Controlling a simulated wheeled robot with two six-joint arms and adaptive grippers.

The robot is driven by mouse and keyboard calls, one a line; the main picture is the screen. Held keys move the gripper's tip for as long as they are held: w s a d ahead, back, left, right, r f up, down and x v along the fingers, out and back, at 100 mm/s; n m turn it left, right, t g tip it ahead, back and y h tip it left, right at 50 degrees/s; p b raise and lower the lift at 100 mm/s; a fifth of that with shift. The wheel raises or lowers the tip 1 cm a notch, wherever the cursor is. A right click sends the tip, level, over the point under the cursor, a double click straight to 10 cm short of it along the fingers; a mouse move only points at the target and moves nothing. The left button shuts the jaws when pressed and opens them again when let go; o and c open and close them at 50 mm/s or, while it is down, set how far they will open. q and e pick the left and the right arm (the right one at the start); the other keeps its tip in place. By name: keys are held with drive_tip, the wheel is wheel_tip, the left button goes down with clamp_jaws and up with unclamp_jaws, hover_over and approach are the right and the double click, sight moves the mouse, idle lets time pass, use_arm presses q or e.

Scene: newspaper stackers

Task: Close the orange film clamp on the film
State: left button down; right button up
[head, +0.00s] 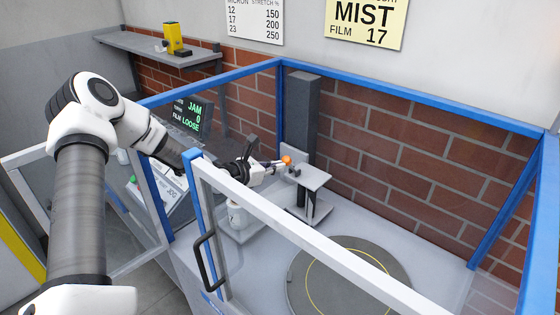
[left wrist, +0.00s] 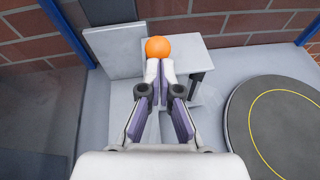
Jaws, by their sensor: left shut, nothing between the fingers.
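The orange clamp part (head: 286,160) shows as a small round knob at the grey mast's carriage inside the blue-framed enclosure. In the left wrist view the orange knob (left wrist: 158,47) is a smooth ball just beyond my fingertips. My left gripper (head: 279,164) reaches into the enclosure with its fingertips at the knob. In the left wrist view the left gripper (left wrist: 160,68) is shut and empty, its tips at the ball's lower edge; I cannot tell whether they touch. I cannot make out the film or the clamp's jaw. My right gripper is out of view.
The grey mast (head: 303,120) and a pale flat plate (head: 302,177) stand close to the gripper. A round turntable (head: 350,278) with a yellow ring lies to the right. A white-framed door with a black handle (head: 206,262) is in front. A screen (head: 190,113) reads JAM and FILM LOOSE.

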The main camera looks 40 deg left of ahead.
use_arm(q)
drive_tip(key=shift+w+d+r+g+p, duration=0.15)
drive_tip(key=shift+r+g+p, duration=0.1)
drive_tip(key=shift+r, duration=0.2)
drive_tip(key=shift+w+a+r+g+p, duration=0.15)
drive_tip(key=shift+r+g+p, duration=0.1)
drive_tip(key=shift+r, duration=0.2)
drive_tip(key=shift+w+g, duration=0.2)
drive_tip(key=shift+g, duration=0.2)
drive_tip(key=shift+w+a+g, duration=0.1)
drive_tip(key=shift+w+g, duration=0.15)
drive_tip(key=shift+g, duration=0.05)
drive_tip(key=shift+w, duration=0.25)
drive_tip(key=shift+w+r+b, duration=0.35)
drive_tip(key=shift+w+b, duration=0.5)
drive_tip(key=shift+w, duration=0.05)
drive_tip(key=shift+w+r+b, duration=0.4)
drive_tip(key=shift+w+b, duration=0.05)
drive_tip(key=shift+b, duration=0.05)
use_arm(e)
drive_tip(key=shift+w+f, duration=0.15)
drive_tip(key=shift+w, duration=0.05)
